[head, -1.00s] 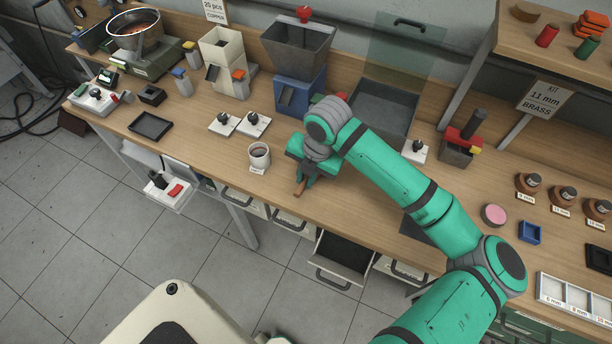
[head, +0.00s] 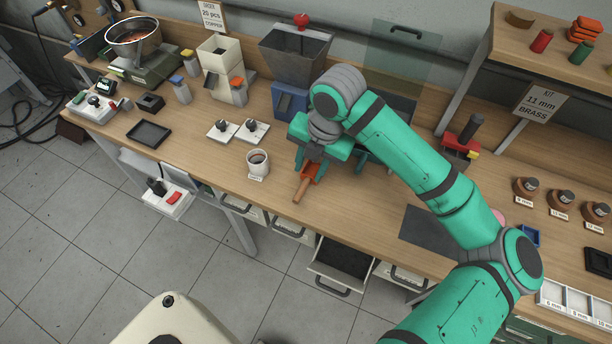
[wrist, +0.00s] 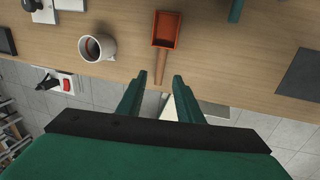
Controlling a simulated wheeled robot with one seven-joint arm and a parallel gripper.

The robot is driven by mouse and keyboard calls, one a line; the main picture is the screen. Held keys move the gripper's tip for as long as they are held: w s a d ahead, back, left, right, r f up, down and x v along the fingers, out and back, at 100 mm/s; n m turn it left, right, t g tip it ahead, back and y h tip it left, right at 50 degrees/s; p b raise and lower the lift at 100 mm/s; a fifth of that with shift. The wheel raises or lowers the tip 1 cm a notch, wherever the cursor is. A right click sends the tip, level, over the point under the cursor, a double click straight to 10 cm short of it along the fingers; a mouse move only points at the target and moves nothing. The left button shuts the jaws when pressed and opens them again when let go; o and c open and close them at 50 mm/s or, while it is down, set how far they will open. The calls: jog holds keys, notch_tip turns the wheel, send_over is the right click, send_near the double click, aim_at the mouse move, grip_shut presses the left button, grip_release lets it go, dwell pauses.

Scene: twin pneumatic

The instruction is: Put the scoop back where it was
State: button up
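The scoop has an orange-red pan and a wooden handle (head: 301,189). It lies on the bench near the front edge, right of a white mug, its handle pointing towards the edge. In the wrist view the whole scoop (wrist: 167,32) shows, with the handle's end between my fingertips in the picture. My gripper (head: 330,166) is above and behind the scoop in the head view, partly hiding the pan. In the wrist view my gripper (wrist: 158,82) has its two green fingers wide apart with nothing held between them.
The white labelled mug (head: 258,165) stands close left of the scoop. A blue dispenser with a grey hopper (head: 295,50) stands behind. A dark mat (head: 428,229) lies to the right. An open drawer (head: 342,262) juts out below the bench's front.

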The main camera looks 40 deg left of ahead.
jog(key=shift+d+r, duration=0.15)
jog(key=shift+r, duration=0.6)
jog(key=shift+d+r, duration=0.15)
jog(key=shift+r, duration=0.55)
jog(key=shift+w, duration=0.15)
jog(key=shift+d, duration=0.15)
